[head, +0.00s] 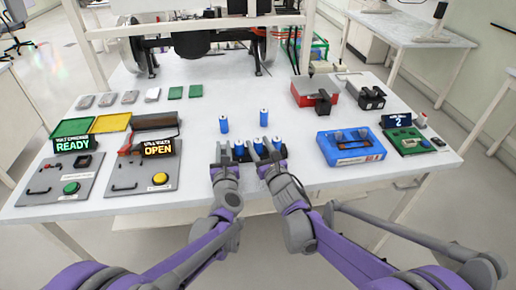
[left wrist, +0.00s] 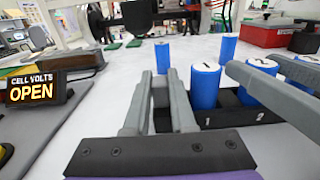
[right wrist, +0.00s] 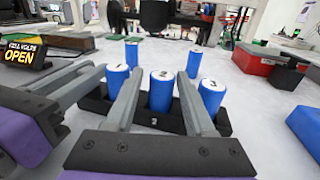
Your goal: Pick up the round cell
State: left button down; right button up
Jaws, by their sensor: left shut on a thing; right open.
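Three blue round cells stand upright in a black holder (right wrist: 150,118): left cell (left wrist: 205,88), middle cell (right wrist: 161,92) and right cell (right wrist: 211,97). Two more blue cells, the left one (head: 224,126) and the right one (head: 264,117), stand on the table behind it. My left gripper (head: 223,149) is shut on a dark part at the holder's left end (left wrist: 160,112), beside the left cell. My right gripper (right wrist: 160,75) is open, its fingers on either side of the middle cell in its wrist view; contact is unclear.
A tester reading "OPEN" (head: 159,148) and a "READY" panel (head: 73,144) are at left. A blue box (head: 350,148), a red box (head: 307,94) and a green board (head: 409,141) are at right. Free table lies behind the loose cells.

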aim_at(256, 139)
jog(key=x, duration=0.5)
jog(key=shift+d+f, duration=0.15)
grip_shut()
